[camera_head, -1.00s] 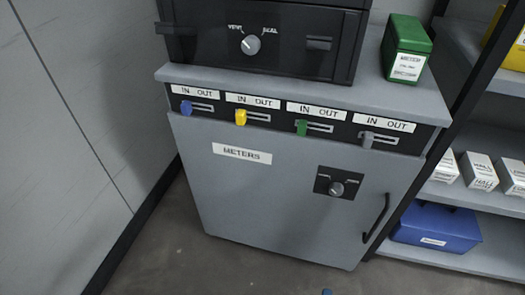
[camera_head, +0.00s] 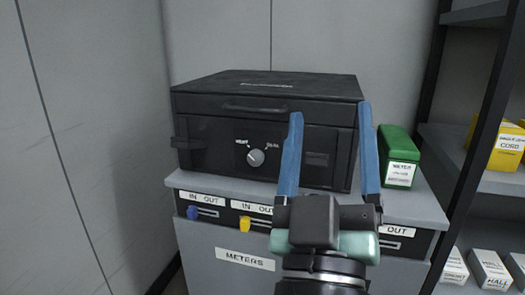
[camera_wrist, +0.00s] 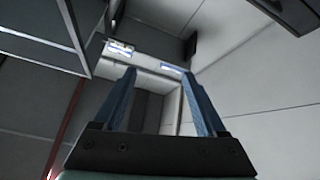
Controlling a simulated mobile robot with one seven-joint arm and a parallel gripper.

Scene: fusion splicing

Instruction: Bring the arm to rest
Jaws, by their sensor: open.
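My gripper (camera_head: 330,112) is raised in front of the grey meters cabinet (camera_head: 225,240) in the head view, its two blue fingers pointing up and spread apart. Nothing is between the fingers. In the wrist view my gripper (camera_wrist: 160,75) also shows open and empty, with walls and what looks like the ceiling beyond it. The fingers overlap the right part of the black case (camera_head: 210,115) in the head view; I see no contact. My gripper and wrist hide part of the cabinet's slider row.
A dark shelf rack (camera_head: 455,160) at the right holds a yellow box (camera_head: 508,147) and several white boxes (camera_head: 490,268). A plain wall (camera_head: 90,130) is at left.

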